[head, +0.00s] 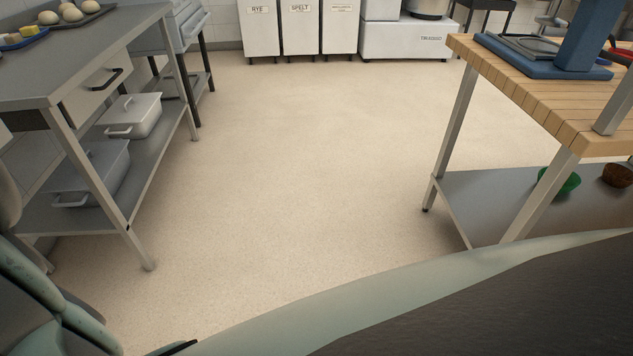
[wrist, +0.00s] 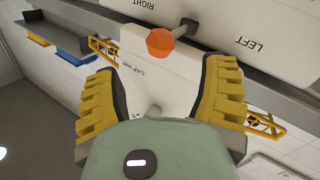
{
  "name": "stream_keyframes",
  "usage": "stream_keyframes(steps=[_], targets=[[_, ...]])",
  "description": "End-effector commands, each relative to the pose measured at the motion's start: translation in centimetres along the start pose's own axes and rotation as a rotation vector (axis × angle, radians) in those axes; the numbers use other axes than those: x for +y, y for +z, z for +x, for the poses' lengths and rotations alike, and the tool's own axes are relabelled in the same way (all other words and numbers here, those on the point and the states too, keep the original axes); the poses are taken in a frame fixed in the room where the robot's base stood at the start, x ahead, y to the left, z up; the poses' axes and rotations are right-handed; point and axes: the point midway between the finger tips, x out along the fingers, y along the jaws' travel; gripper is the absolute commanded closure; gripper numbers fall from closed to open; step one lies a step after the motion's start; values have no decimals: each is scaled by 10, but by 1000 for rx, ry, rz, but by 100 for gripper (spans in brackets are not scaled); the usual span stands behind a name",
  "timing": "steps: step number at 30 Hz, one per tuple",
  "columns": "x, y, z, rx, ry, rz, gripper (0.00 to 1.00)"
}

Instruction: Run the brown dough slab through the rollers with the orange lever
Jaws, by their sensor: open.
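The orange lever's round knob (wrist: 160,42) shows in the wrist view on a short metal stem against a white machine (wrist: 270,50). The machine bears upside-down RIGHT and LEFT labels and a "GAP mm" plate. My gripper (wrist: 163,72) has two ribbed yellow fingers spread wide. The knob lies just beyond the fingertips, roughly midway between them, and nothing is held. I cannot make out the brown dough slab or the rollers in either view.
In the head view, a steel table (head: 95,55) stands at left and a wood-topped table (head: 545,95) at right. White bins (head: 300,30) line the back. The floor (head: 270,170) between is clear. Yellow lattice parts (wrist: 262,122) flank the machine in the wrist view.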

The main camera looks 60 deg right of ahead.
Motion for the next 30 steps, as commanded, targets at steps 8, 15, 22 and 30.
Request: stream_keyframes(steps=[8,15,22,30], targets=[[0,0,-33,1,0,1,28],[1,-1,-36,2,2,0,28],[1,0,-35,1,3,0,28],[12,-3,-28,8,32,1,28]])
